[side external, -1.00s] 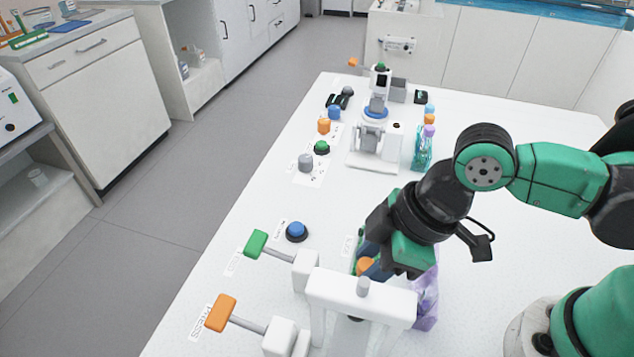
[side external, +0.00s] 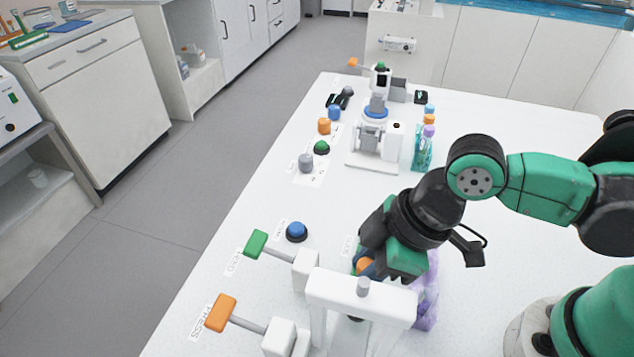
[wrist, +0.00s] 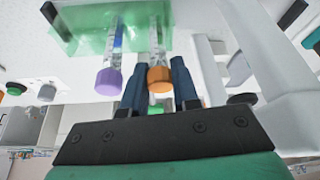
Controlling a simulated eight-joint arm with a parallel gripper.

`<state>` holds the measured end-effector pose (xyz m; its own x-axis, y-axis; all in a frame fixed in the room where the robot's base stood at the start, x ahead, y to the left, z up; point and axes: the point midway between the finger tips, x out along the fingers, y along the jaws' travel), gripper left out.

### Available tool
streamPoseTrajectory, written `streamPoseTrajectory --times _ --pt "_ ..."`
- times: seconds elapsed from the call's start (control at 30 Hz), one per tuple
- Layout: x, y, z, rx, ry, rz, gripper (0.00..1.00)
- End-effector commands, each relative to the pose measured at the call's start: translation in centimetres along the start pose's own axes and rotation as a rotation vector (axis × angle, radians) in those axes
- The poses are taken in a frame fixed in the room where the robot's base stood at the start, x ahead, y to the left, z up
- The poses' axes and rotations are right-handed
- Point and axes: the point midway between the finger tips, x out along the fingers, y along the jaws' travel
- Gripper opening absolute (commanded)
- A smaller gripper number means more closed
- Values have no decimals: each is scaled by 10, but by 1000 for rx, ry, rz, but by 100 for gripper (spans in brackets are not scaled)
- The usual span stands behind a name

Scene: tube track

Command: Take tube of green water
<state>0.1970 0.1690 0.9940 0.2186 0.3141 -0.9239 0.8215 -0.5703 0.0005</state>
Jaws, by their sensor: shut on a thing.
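A tube with an orange cap (wrist: 160,79) sits between the two dark blue fingers of my gripper (wrist: 160,90) in the wrist view. The fingers are shut on it at the cap. Its clear body (wrist: 156,40) runs away from the cap against a green see-through holder (wrist: 80,35); the colour of its liquid cannot be told. A purple-capped tube (wrist: 109,81) stands just left of the fingers. In the side view, my gripper (side external: 368,262) is low behind a white frame, with the orange cap (side external: 364,265) partly showing; the tube body is hidden.
A white press frame (side external: 350,290) stands close in front of my gripper. A green lever (side external: 256,243), an orange lever (side external: 220,312) and a blue button (side external: 297,230) are left of it. A purple see-through rack (side external: 427,305) is at right. Farther back stands a rack of capped tubes (side external: 422,152).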

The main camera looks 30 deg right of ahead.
Motion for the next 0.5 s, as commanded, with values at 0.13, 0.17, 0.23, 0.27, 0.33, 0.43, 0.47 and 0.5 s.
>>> streamPoseTrajectory --times 0.13,0.17,0.23,0.27,0.33,0.43,0.47,0.5 --pt "-2 0 -1 0 0 0 0" --pt "-2 0 -1 0 0 0 0" --pt "-5 0 -2 0 0 0 0" --pt "-6 0 -3 0 0 0 0" --pt "-10 0 -5 0 0 0 0" --pt "-18 0 -8 0 0 0 0" --pt "-20 0 -9 0 0 0 0" --pt "-24 0 -10 0 0 0 0"
